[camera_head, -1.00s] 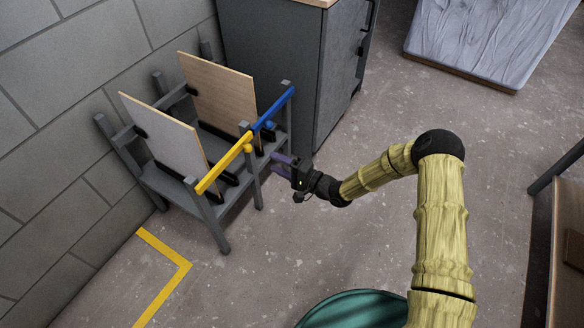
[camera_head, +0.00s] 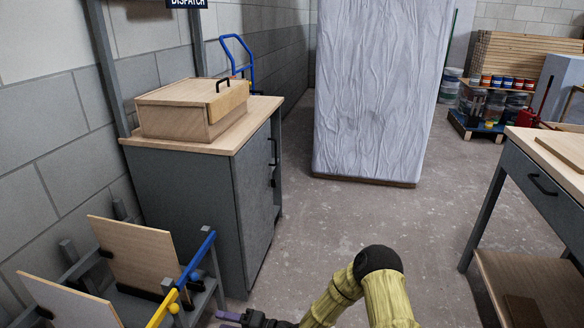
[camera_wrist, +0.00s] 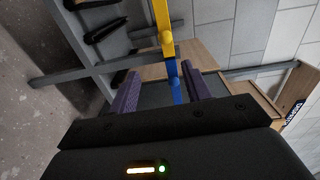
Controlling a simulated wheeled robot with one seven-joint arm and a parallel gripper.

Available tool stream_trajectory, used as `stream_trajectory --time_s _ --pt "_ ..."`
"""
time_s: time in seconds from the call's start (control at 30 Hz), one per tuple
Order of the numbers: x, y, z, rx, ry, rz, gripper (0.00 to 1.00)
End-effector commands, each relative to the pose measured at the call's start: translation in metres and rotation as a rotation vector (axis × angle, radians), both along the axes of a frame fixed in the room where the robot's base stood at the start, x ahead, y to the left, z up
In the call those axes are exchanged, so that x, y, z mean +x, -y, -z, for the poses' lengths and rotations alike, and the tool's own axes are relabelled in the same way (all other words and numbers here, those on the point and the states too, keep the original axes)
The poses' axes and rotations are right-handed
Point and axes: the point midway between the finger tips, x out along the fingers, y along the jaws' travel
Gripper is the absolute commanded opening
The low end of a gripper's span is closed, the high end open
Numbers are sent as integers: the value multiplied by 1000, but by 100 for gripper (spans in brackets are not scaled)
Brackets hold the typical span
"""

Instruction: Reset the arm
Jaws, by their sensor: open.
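My gripper (camera_head: 232,317) is at the bottom edge of the head view, just right of the rack's blue batten (camera_head: 197,258). In the wrist view its two purple fingers stand apart with nothing held between them (camera_wrist: 160,90). Beyond the fingers, the blue batten (camera_wrist: 178,88) and the yellow batten (camera_wrist: 164,22) run end to end along the rack's front. The yellow batten also shows in the head view (camera_head: 162,310). My arm is bent, with its elbow at the lower middle; the rest is cut off by the frame.
The grey rack (camera_head: 70,252) holds two upright panels (camera_head: 133,252) at lower left. A grey cabinet (camera_head: 195,200) with a wooden box (camera_head: 180,115) stands behind it. A wrapped stack (camera_head: 380,90) is at the back, a workbench (camera_head: 545,180) at right. Floor between is clear.

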Motion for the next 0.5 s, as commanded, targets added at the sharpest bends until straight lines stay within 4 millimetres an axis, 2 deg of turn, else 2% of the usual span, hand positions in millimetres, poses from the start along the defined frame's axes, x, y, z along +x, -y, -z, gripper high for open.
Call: stream_trajectory --time_s 0.17,0.27,0.5 --pt "19 21 -6 -191 108 35 48" --pt "33 44 -11 -352 186 62 48" --pt "55 117 -32 -735 329 114 48"
